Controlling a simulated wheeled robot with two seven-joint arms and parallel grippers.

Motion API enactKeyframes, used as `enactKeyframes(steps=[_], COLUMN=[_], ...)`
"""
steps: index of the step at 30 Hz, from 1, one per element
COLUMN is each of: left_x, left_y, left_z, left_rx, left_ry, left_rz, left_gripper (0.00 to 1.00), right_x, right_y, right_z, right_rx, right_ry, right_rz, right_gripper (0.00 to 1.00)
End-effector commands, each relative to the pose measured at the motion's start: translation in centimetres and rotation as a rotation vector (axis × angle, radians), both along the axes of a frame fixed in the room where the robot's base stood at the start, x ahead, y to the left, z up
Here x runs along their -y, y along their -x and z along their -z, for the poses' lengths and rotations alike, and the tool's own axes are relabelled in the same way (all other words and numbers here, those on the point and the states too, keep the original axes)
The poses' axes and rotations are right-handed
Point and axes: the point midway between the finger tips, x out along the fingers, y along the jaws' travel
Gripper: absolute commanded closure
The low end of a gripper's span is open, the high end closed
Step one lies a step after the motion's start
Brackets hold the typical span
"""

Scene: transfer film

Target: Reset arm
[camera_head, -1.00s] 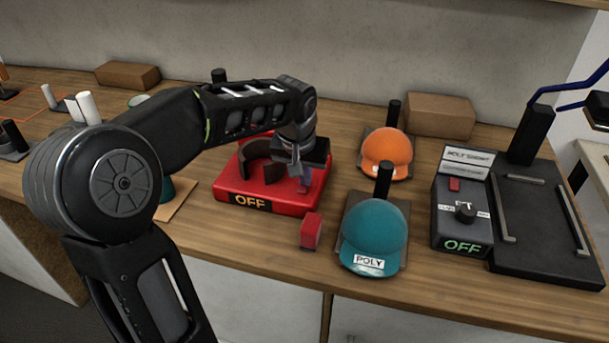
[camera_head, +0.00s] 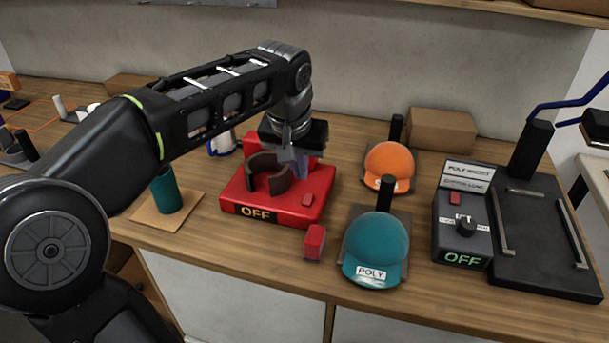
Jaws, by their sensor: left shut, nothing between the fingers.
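My left arm comes in from the left and arches over the bench. My left gripper (camera_head: 299,170) points down, shut and empty, above the right rear part of the red mug press (camera_head: 262,213), which shows "OFF". I cannot tell whether the fingertips touch the press. The dark curved clamp (camera_head: 268,172) on the press stands just left of the gripper and holds nothing. A red block-shaped part (camera_head: 315,242) sticks out in front of the press.
A teal cap (camera_head: 375,245) marked "POLY" and an orange cap (camera_head: 388,165) sit on stands to the right. Further right is a black flat press (camera_head: 540,235) with an "OFF" control box (camera_head: 461,228). A teal cup (camera_head: 166,189) stands on a brown mat (camera_head: 190,208) at left.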

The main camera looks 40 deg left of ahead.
Motion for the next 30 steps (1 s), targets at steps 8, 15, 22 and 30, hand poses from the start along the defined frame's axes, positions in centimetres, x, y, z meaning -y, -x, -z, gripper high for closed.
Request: enactKeyframes(steps=[8,15,22,30], left_x=[0.2,0.2,0.2,0.2], left_y=[0.6,0.6,0.6,0.6], left_z=[-0.8,-0.8,-0.9,-4.7], left_rx=[0.000,0.000,0.000,0.000], left_ry=[0.000,0.000,0.000,0.000], left_rz=[0.000,0.000,0.000,0.000], left_gripper=[1.00,1.00,1.00,1.00], right_x=[0.0,0.0,0.0,0.2], right_y=[0.0,0.0,0.0,0.2], right_z=[0.1,0.1,-0.1,-3.6], right_rx=[0.000,0.000,0.000,-0.011], right_ry=[0.000,0.000,0.000,0.007], right_rz=[0.000,0.000,0.000,0.003], right_gripper=[0.64,0.64,0.64,0.64])
